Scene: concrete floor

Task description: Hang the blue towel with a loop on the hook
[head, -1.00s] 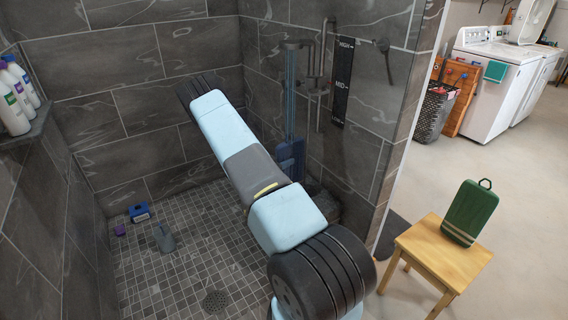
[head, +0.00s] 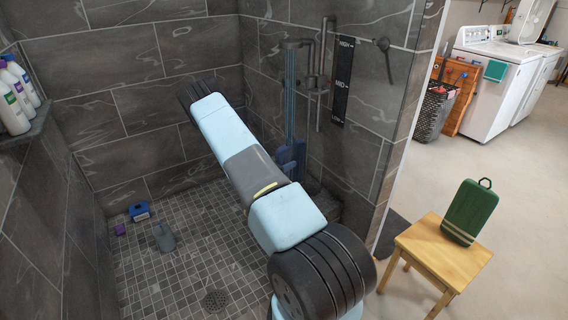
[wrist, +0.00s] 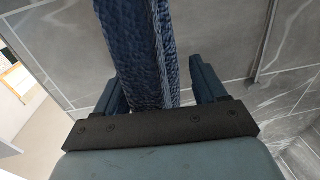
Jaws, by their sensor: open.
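The blue towel (head: 290,95) hangs as a narrow upright strip below a grey wall fixture (head: 296,44) in the shower corner. Its loop and the hook's contact with it are too small to make out. In the wrist view the towel (wrist: 147,45) runs from the top edge down between the fingers. My gripper (wrist: 155,78) is open around it, with a gap clearly visible at the right finger. In the head view a blue part low on the towel, likely my gripper (head: 291,155), is partly hidden behind my arm.
A vertical height sign (head: 343,82) and a wall lever (head: 383,46) are right of the towel. Bottles (head: 14,100) stand on the left shelf. A blue box (head: 139,211) and a grey container (head: 165,237) are on the tiled floor. A stool (head: 440,250) holds a green case (head: 470,212).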

